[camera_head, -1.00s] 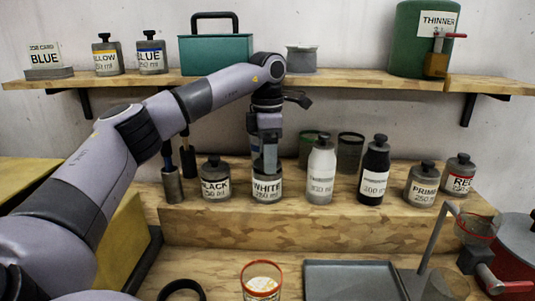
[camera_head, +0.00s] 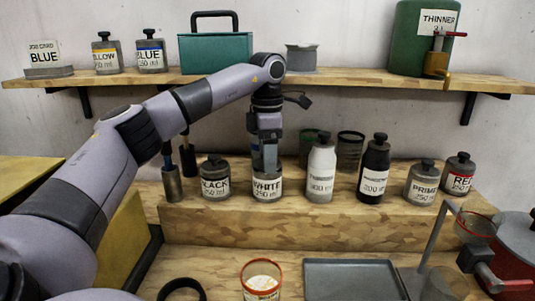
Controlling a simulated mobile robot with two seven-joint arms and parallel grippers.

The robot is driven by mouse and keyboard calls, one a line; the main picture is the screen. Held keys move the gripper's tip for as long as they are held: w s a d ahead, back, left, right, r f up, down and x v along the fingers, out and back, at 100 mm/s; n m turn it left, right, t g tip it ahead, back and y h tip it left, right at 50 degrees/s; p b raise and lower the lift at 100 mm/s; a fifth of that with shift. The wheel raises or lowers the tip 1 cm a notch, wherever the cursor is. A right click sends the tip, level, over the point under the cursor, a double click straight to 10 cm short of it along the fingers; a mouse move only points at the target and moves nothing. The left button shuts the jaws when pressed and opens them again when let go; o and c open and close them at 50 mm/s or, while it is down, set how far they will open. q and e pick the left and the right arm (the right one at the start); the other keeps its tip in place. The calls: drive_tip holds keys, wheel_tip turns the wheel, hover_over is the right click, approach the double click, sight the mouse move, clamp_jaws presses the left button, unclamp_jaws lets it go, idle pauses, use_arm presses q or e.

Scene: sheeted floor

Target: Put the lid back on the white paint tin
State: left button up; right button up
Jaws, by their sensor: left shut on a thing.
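The white paint tin (camera_head: 268,189), a squat tin with a label reading WHITE, stands upright on the wooden step between the black tin and a white bottle. My left gripper (camera_head: 265,163) points straight down right over it, with its fingers at the tin's top. It is shut on the tin's lid, which is mostly hidden by the fingers. I cannot tell whether the lid is fully seated on the tin. My right gripper is not in view.
The black tin (camera_head: 215,188) stands close on the left and a white bottle (camera_head: 321,175) on the right. A dark bottle (camera_head: 374,178) and more tins stand further right. The shelf (camera_head: 340,76) runs behind my arm. A grey tray (camera_head: 350,282) lies in front.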

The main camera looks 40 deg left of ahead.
use_arm(q)
drive_tip(key=o, duration=1.1)
drive_tip(key=shift+r, duration=3.5)
clamp_jaws()
